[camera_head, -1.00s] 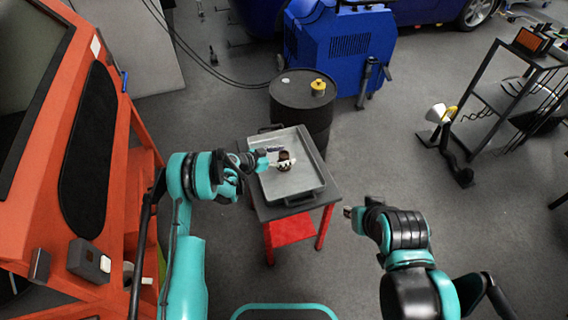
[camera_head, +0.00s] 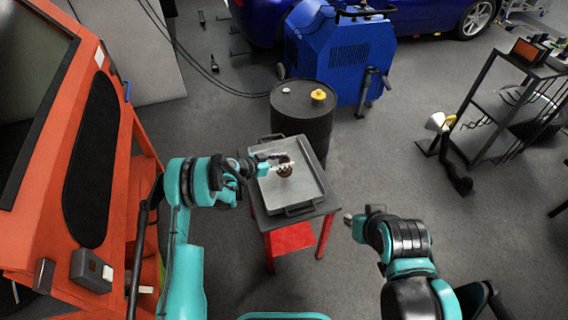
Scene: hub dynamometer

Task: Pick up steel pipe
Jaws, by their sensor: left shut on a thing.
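A small, dark brownish steel pipe (camera_head: 285,171) shows in the grey tray (camera_head: 309,182), near its middle. My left gripper (camera_head: 284,164) reaches in from the left and is shut on the pipe. Its fingers hide part of the pipe, and I cannot tell whether the pipe touches the tray floor. My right gripper (camera_head: 349,218) is apart from the tray, to its lower right. It is small and seen end-on, so its jaws cannot be made out.
The tray sits on a small stand (camera_head: 265,219) with red legs. A black drum (camera_head: 303,118) stands just behind it. An orange cabinet (camera_head: 50,205) is close on the left. A black shelf rack (camera_head: 490,105) is at right. Open floor lies right of the stand.

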